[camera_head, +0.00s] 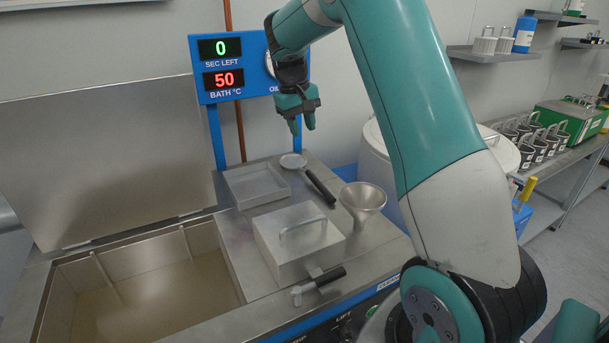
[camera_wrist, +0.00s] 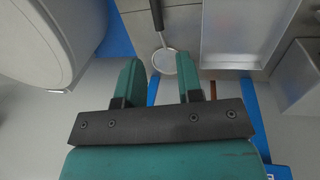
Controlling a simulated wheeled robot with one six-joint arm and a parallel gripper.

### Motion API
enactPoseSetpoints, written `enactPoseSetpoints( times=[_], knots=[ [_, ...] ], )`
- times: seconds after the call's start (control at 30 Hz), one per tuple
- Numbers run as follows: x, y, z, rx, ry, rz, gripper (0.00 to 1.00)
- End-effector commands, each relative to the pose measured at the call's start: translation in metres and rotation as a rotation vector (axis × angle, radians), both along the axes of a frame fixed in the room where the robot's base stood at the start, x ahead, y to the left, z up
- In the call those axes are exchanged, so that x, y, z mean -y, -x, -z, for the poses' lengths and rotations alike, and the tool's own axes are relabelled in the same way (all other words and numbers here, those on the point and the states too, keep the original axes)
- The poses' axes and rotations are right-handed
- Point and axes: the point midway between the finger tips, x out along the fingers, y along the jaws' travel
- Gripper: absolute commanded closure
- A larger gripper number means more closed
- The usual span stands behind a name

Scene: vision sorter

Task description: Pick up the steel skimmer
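The steel skimmer (camera_head: 293,161) lies on the steel counter, its round head toward the back wall and its black handle running forward and right. In the wrist view its round head (camera_wrist: 165,62) shows just beyond and between my fingertips, with the handle toward the top edge. My gripper (camera_head: 302,125) is open and empty, pointing down above the back of the counter, well above the skimmer. In the wrist view both fingers of my gripper (camera_wrist: 160,80) stand apart with nothing between them.
A shallow tray (camera_head: 256,186) lies left of the skimmer and a funnel (camera_head: 362,197) stands right of it. A lidded steel box (camera_head: 298,243) and a black-handled tool (camera_head: 320,284) are in front. An open bath (camera_head: 140,290) is at left; a display panel (camera_head: 235,68) hangs behind.

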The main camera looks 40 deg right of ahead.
Motion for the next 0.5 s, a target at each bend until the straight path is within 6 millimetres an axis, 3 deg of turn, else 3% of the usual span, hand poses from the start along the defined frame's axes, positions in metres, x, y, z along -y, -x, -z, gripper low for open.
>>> enactPoseSetpoints(
  times=[0.5],
  knots=[
    [0.025, 0.007, 0.099, -0.006, 0.002, 0.014, 0.66]
  ],
)
